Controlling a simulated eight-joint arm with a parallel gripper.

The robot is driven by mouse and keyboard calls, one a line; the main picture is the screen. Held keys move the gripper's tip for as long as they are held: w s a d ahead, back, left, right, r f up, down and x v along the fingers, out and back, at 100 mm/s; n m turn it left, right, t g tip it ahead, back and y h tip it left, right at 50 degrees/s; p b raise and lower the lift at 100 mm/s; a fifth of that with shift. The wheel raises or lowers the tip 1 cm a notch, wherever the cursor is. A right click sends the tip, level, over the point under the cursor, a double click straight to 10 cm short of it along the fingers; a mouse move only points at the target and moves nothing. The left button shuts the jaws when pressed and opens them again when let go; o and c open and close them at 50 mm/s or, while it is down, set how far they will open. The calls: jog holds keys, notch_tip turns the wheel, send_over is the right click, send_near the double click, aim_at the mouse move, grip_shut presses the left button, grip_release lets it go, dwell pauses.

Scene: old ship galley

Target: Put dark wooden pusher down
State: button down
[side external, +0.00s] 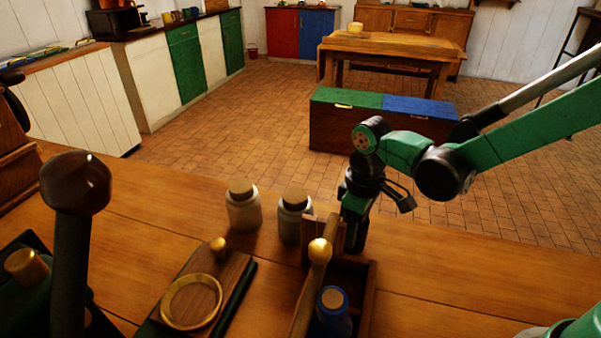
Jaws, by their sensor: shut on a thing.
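My gripper (354,236) points down at the back right corner of an open wooden caddy (368,300). It is shut on the dark wooden pusher. The pusher is hidden or too dark there to tell from the fingers, so I cannot see whether its lower end touches the caddy or the counter (450,280).
A blue jar (333,308) stands in the caddy beside its brass-knobbed handle (318,252). Two corked jars (243,212) (290,222) stand left of my gripper. A wooden board (232,275) with a brass ring lies in front. A dark knobbed post (74,190) rises at left.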

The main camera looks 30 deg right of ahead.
jog(key=shift+f, duration=0.15)
jog(key=shift+c, duration=0.9)
grip_release()
notch_tip(320, 180, up, 12)
jog(key=shift+r, duration=0.1)
jog(key=shift+s+d+r, duration=0.2)
jog(key=shift+d, duration=0.05)
jog(key=s+d+f+m+t, duration=0.1)
jog(key=s+d+m+t, duration=0.4)
jog(key=d+m+t, duration=0.1)
jog(key=shift+s+d+f+t, duration=0.2)
jog(key=shift+d+t, duration=0.25)
jog(key=shift+t, duration=0.15)
